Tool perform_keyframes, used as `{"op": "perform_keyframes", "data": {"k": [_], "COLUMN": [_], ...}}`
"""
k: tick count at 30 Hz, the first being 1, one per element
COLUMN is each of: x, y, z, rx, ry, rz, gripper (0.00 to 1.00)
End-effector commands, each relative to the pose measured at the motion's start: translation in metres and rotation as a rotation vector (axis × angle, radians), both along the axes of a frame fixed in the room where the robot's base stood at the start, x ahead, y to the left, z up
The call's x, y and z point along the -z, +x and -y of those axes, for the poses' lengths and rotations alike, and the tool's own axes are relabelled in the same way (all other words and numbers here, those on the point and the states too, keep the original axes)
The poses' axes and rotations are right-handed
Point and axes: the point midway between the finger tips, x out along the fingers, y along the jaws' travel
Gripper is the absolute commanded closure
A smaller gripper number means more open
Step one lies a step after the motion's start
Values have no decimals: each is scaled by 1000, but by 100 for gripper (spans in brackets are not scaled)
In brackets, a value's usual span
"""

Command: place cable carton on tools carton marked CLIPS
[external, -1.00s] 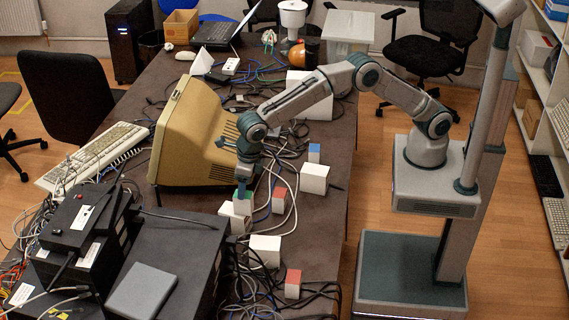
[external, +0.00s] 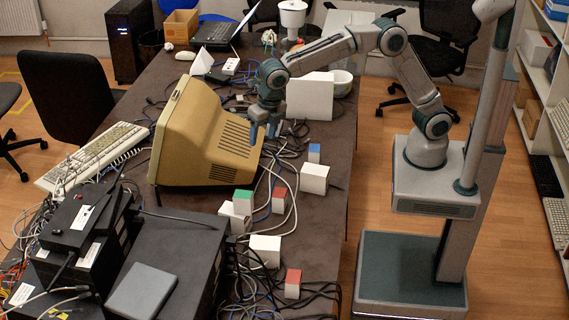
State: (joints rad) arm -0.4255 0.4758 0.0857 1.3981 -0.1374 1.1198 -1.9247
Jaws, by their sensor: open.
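My gripper (external: 263,132) is open and empty, pointing down beside the right side of the beige monitor. A small green-topped carton (external: 243,203) appears to rest on a white carton (external: 232,222) near the monitor's front corner, apart from my gripper. Other white cartons stand on the table: a plain one (external: 314,179) on the right and another plain one (external: 265,251) nearer the front. Smaller cartons have red tops (external: 279,200) (external: 292,284) or a blue top (external: 314,153). The labels are too small to read, so I cannot tell which are marked cable or CLIPS.
The bulky beige monitor (external: 200,145) stands left of my gripper. A large white box (external: 310,97) is close behind it on the right, with a bowl (external: 342,83) beyond. Loose cables cover much of the table. Black equipment (external: 165,255) fills the front left.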

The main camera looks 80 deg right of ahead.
Motion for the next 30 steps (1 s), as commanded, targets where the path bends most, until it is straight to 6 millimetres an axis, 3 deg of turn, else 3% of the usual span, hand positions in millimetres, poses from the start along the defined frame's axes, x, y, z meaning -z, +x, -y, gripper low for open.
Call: {"op": "perform_keyframes", "data": {"k": [1,6,15,21,24,30], "x": [-12,-34,-40,-22,-10,6], "y": [-12,-54,-156,-231,-260,-290], "z": [24,91,190,234,246,256], "rx": [132,595,1424,1957,2166,2395], "ry": [22,107,281,410,463,524], "rz": [7,23,46,49,45,38], "gripper": [42,42,42,42,42,42]}}
